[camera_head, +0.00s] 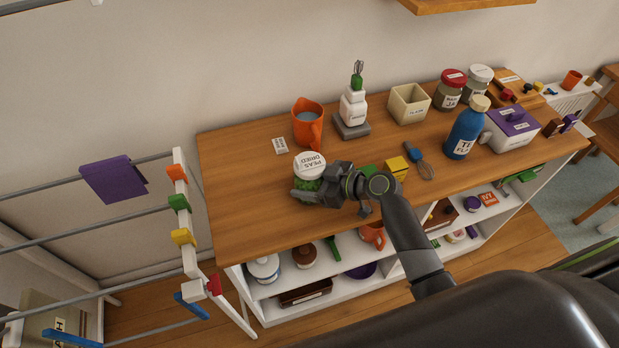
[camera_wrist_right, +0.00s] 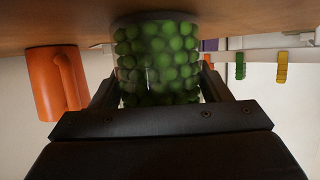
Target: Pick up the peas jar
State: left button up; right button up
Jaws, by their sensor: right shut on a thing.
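The peas jar (camera_head: 310,164) has a white lid lettered "PEAS DRIED" and clear walls full of green peas. It is upright at the left part of the wooden shelf top. My right gripper (camera_head: 307,193) is shut on the jar, with its fingers around the lower body. In the right wrist view the jar (camera_wrist_right: 158,62) sits between the two fingers (camera_wrist_right: 160,95). I cannot tell whether its base touches the wood. My left gripper is not in view.
An orange jug (camera_head: 307,124) stands just behind the jar, with a small white label card (camera_head: 280,146) beside it. A yellow block (camera_head: 397,167) and a blue-handled tool (camera_head: 419,160) lie to the right. A rack with coloured clips (camera_head: 182,236) stands left of the shelf.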

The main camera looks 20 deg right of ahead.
aim_at(309, 162)
jog(key=shift+c, duration=0.9)
jog(key=shift+r, duration=0.15)
notch_tip(309, 162, up, 10)
jog(key=shift+f+b, duration=0.1)
jog(key=shift+b, duration=0.6)
